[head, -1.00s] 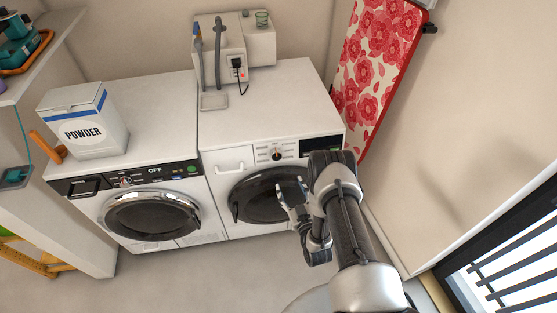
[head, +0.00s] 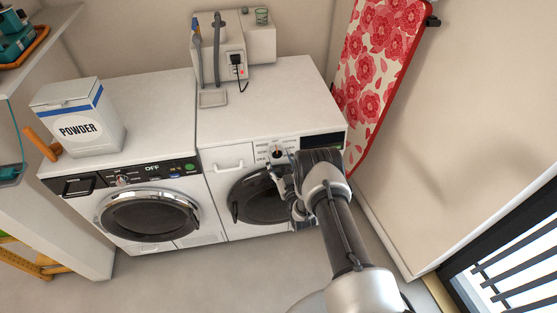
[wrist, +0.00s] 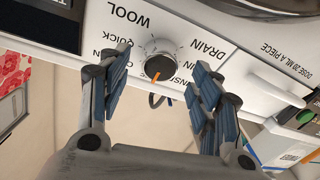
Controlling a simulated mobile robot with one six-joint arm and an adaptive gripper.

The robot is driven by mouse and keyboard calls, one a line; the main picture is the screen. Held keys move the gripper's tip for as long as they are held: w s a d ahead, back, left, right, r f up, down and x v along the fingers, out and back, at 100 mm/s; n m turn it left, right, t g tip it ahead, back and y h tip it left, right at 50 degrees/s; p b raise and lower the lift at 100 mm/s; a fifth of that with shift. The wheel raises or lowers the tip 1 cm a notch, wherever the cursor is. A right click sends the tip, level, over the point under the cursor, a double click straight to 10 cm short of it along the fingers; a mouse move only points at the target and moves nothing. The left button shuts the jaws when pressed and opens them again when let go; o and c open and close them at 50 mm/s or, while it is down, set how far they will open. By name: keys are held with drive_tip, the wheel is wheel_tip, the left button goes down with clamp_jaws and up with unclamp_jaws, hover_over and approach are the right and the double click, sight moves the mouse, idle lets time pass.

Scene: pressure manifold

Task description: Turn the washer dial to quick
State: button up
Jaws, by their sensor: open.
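The washer (head: 225,175) is the right-hand white machine in the head view. Its round grey dial (wrist: 160,62) shows between my fingers in the wrist view, where the panel appears upside down. The dial's orange mark points down and slightly left in that picture. The printed word QUICK (wrist: 117,52) is left of the dial, WOOL is at upper left and DRAIN at upper right; other labels are partly hidden by my fingers. My gripper (wrist: 158,80) is open, its blue-padded fingers on either side of the dial with visible gaps. In the head view my gripper (head: 281,172) is at the panel.
A second machine (head: 100,205) with an OFF display and its own dial stands left of the washer. A powder box (head: 85,132) sits on it. A red-flowered ironing board (head: 375,60) leans at the right wall. The washer top is mostly clear.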

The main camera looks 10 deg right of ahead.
sight(277, 153)
drive_tip(key=shift+w+a, duration=0.1)
drive_tip(key=shift+w, duration=1.1)
drive_tip(key=shift+c, duration=0.4)
drive_tip(key=c, duration=1)
